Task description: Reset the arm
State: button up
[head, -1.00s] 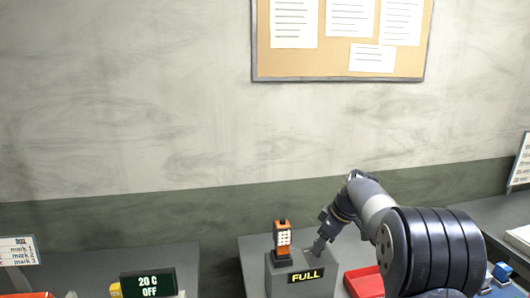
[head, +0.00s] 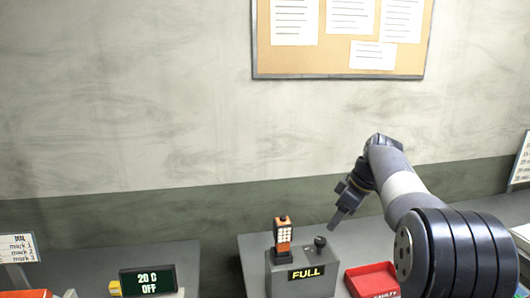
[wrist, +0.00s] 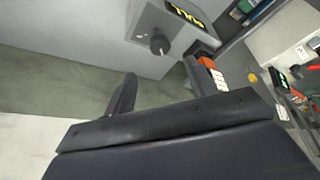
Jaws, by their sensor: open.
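In the wrist view my gripper (wrist: 160,85) shows two dark fingers spread apart. A dark knob (head: 320,243) stands on top of the grey box, just below my fingertips and apart from them. The knob also shows in the wrist view (wrist: 159,44). An orange handheld device with pale keys (head: 283,236) stands upright on the box, left of the knob.
A red tray (head: 372,282) lies right of the box, below my arm. A display reading 20 C OFF (head: 148,281) stands at the left, beside a sign with marks (head: 17,247). A pinboard (head: 340,62) hangs on the wall behind.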

aim_at(320, 240)
jog(key=p+x, duration=0.1)
jog(key=x, duration=0.7)
jog(key=shift+a+f, duration=0.2)
jog(key=shift+f, duration=0.15)
jog(key=shift+w+a+f, duration=0.1)
jog(key=shift+w+f, duration=0.05)
jog(key=shift+f, duration=0.05)
jog(key=shift+r+m+t, duration=0.1)
jog(key=shift+m+t, duration=0.3)
jog(key=shift+m, duration=0.6)
jog(key=m+h, duration=0.1)
jog(key=m, duration=0.1)
jog(key=shift+a+m, duration=0.1)
jog(key=shift+m, duration=0.3)
jog(key=m+h, duration=0.1)
jog(key=m, duration=0.1)
jog(key=m+t+h+p, duration=0.1)
jog(key=m, duration=0.1)
jog(key=shift+s+a+m, duration=0.15)
jog(key=shift+s+m, duration=0.05)
jog(key=shift+m, duration=0.2)
jog(key=shift+a+m+h, duration=0.15)
jog(key=shift+m+h, duration=0.65)
jog(key=shift+m, duration=1.3)
jog(key=shift+w+a+m+h+p, duration=0.1)
jog(key=shift+m+h+p, duration=0.5)
jog(key=shift+m, duration=1.4)
jog(key=shift+b+v, duration=0.35)
jog(key=shift+v, duration=0.75)
